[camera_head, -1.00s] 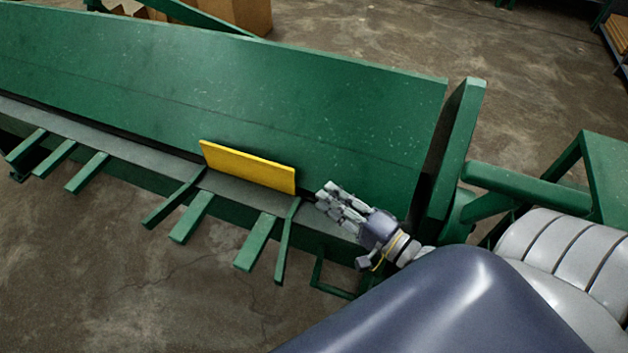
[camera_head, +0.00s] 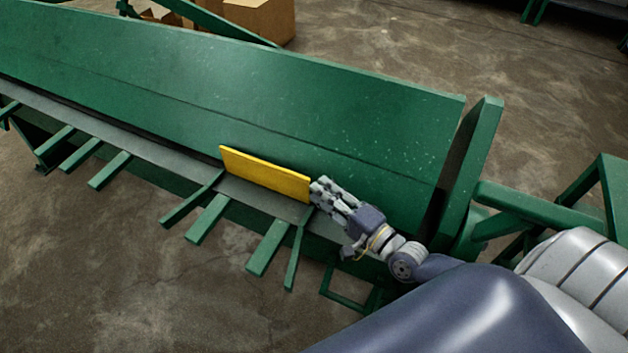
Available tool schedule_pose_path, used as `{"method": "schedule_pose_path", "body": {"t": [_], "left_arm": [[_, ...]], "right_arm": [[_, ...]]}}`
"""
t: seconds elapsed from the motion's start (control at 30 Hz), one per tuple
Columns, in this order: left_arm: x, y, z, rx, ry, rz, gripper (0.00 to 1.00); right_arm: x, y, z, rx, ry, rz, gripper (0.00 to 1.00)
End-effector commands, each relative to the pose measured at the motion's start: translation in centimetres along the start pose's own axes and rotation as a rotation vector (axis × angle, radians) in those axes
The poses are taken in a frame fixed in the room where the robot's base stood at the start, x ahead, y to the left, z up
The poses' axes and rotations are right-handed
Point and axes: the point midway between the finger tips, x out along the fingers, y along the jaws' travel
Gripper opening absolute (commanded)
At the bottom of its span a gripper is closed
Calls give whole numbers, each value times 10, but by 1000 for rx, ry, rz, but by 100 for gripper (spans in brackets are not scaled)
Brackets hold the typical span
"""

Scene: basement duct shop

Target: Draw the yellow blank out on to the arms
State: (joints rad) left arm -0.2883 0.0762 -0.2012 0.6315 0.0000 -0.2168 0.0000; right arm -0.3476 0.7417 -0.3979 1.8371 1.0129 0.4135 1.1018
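The yellow blank (camera_head: 264,174) is a flat rectangular plate. It stands on its long edge, leaning back, on the grey ledge along the foot of the sloping green panel of the machine. Several green arms (camera_head: 208,219) stick out from the front of the ledge, some below the blank. My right gripper (camera_head: 317,190) is at the right end of the blank, its fingertips touching or almost touching that edge. Whether the fingers grip it cannot be made out. My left gripper is out of view.
The big green sloping panel (camera_head: 330,125) rises behind the blank. A green upright plate (camera_head: 472,175) and frame bars stand at the right. Cardboard boxes (camera_head: 262,20) are at the back. The concrete floor (camera_head: 130,270) in front of the arms is clear.

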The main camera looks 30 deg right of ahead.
Motion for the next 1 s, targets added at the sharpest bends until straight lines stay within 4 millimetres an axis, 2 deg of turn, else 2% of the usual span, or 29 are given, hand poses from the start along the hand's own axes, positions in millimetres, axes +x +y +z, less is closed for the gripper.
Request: {"method": "schedule_pose_path", "body": {"t": [0.1,0.3,0.47,0.7,0.73,0.8,0.83,1.0], "left_arm": [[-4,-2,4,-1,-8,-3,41],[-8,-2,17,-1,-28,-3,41],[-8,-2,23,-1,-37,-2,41],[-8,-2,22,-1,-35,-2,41],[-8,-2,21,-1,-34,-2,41],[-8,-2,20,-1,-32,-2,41],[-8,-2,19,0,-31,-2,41],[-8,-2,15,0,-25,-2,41]], "right_arm": [[18,-3,0,0,0,-3,22],[35,-1,0,-1,0,0,22],[40,-1,0,-1,0,-1,22],[40,0,0,-1,1,0,22],[40,0,0,-1,1,0,19],[40,0,-1,-1,1,0,4],[40,0,-1,-1,1,0,0],[40,0,-1,-1,1,1,0]]}}
